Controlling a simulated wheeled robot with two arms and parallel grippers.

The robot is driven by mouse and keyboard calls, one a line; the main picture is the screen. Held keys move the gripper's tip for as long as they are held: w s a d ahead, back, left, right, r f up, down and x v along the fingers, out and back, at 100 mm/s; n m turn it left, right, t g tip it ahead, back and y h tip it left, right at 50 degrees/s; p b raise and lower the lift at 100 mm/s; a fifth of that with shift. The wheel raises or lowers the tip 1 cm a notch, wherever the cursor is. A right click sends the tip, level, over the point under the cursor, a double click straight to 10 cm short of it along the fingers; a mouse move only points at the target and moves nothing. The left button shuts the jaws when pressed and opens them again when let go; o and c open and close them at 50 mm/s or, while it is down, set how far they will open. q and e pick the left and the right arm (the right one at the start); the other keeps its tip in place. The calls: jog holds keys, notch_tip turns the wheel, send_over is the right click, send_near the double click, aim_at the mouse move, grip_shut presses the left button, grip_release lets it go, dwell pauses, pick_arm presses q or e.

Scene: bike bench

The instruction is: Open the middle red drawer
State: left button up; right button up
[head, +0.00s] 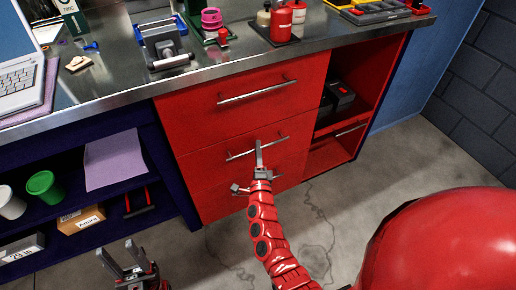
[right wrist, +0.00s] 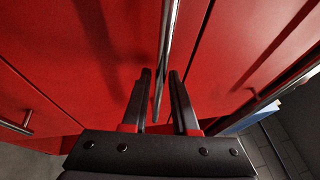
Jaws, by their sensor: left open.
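The red drawer unit stands under the bench, with its drawers looking shut. The middle red drawer (head: 215,168) has a slim metal bar handle (head: 236,156), which also runs down the centre of the right wrist view (right wrist: 168,40). My right gripper (head: 259,150) is at the middle of this handle. In the right wrist view its two fingers (right wrist: 160,80) lie on either side of the bar, with a small gap showing. My left gripper (head: 126,262) is open and empty, low at the lower left, away from the drawers.
The top drawer's handle (head: 257,92) is above. A bottom drawer handle is partly hidden by my right gripper. The floor (head: 370,170) in front is clear.

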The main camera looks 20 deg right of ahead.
jog(key=shift+w+d+r, duration=0.1)
jog(key=shift+w+d, duration=0.1)
jog(key=shift+w, duration=0.25)
jog(key=shift+c, duration=0.2)
grip_shut()
dwell(1.0)
